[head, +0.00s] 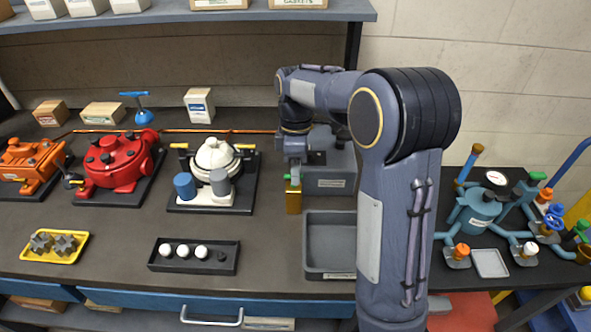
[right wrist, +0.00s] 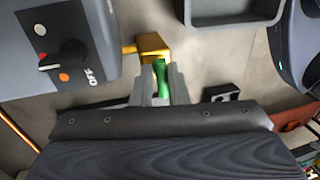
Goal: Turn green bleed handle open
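The green bleed handle (head: 293,185) stands on a small brass valve block (head: 293,203) on the bench, left of the grey tray. In the right wrist view the handle (right wrist: 162,78) shows between the two fingers, in front of the brass block (right wrist: 153,46). My right gripper (right wrist: 162,84) has a finger on each side of the handle, and both appear to touch it. In the head view this gripper (head: 292,172) is just above the block, and the fingers hide part of the handle. My left gripper is not in view.
A grey box with a black OFF knob (right wrist: 65,60) stands close beside the valve. An empty grey tray (head: 330,240) is to the right. A white-domed motor (head: 213,155) is to the left. Blue piping with several valves (head: 480,212) is at far right.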

